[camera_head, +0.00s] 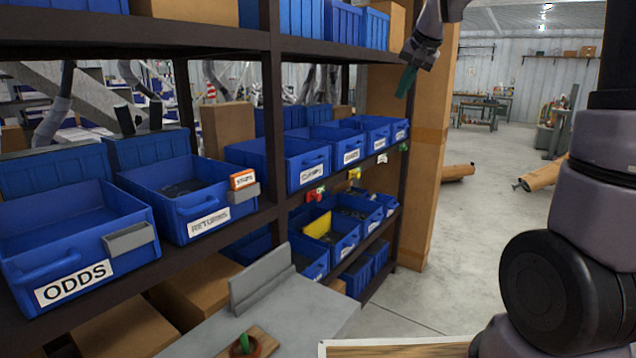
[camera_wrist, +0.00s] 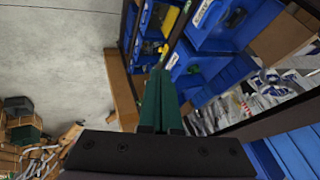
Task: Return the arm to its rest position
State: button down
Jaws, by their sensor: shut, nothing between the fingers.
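My gripper (camera_head: 405,82) is high in the head view, near the top right end of the shelf, with its green fingers pointing down. In the wrist view the green fingers (camera_wrist: 160,82) lie side by side, closed together, with nothing between them. My arm runs up out of the top of the head view, so part of it is hidden.
A dark shelf rack holds blue bins, among them the ODDS bin (camera_head: 72,243) and the RETURNS bin (camera_head: 180,195). A grey bench top (camera_head: 300,310) stands in front of it. A tall brown post (camera_head: 430,150) stands by the rack's end. The floor (camera_head: 480,225) at right is largely clear.

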jog(key=s+d+f, duration=0.1)
jog(key=s, duration=1.3)
jog(key=s+d+f+n, duration=0.1)
jog(key=s+f, duration=0.1)
jog(key=s, duration=1.3)
jog(key=shift+s+d+f, duration=0.15)
jog(key=shift+d+f, duration=0.1)
jog(key=shift+d, duration=0.15)
